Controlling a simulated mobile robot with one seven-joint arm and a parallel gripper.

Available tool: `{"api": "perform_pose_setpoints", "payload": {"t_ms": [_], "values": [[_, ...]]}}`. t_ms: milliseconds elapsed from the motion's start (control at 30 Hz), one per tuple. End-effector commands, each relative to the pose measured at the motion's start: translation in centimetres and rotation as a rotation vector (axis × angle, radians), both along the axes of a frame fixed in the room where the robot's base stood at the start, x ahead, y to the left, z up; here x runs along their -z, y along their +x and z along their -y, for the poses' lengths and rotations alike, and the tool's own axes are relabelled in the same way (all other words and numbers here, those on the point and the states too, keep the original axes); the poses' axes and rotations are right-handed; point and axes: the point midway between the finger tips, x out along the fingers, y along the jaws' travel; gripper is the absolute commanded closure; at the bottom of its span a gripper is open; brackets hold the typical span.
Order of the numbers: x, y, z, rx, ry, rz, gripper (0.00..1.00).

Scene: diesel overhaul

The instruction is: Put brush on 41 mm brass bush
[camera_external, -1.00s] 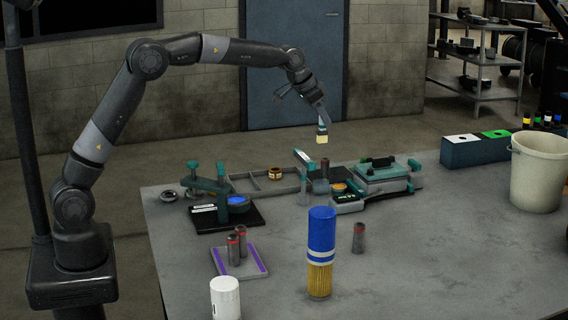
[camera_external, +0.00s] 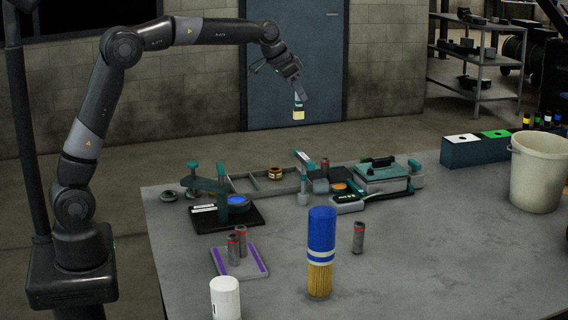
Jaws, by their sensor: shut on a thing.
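My gripper (camera_external: 295,90) hangs from the arm above the back of the table, in front of the blue door. It is shut on a brush (camera_external: 298,114), which points down with its pale bristles lowest, well clear of everything below. A small brass-coloured bush (camera_external: 275,173) stands in a compartment of the grey tray (camera_external: 262,186) at the back of the table. The brush is above and a little right of the bush in the picture and apart from it. I cannot read the size of the bush.
A black-based fixture with a teal clamp (camera_external: 220,186) stands left of the tray. Teal and black equipment (camera_external: 380,175) stands to its right. A blue-and-yellow cylinder (camera_external: 320,252), a white canister (camera_external: 225,299) and a cream bucket (camera_external: 537,172) stand nearer. The right front table is clear.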

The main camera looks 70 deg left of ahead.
Motion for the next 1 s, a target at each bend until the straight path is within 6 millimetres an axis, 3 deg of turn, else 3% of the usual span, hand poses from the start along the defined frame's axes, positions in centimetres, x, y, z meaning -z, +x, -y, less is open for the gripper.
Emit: {"api": "perform_pose_setpoints", "payload": {"t_ms": [100,333,500,767,1000], "values": [[0.0,-2.5,-0.6,-0.003,0.001,0.002,1.0],[1.0,-6.1,-1.3,-0.007,-0.003,-0.001,1.0],[5.6,-5.9,-1.2,-0.006,-0.004,-0.004,1.0],[9.4,-5.7,-1.7,-0.006,-0.002,0.0,1.0],[12.4,-4.7,-6.5,-0.011,-0.004,-0.001,1.0]]}}
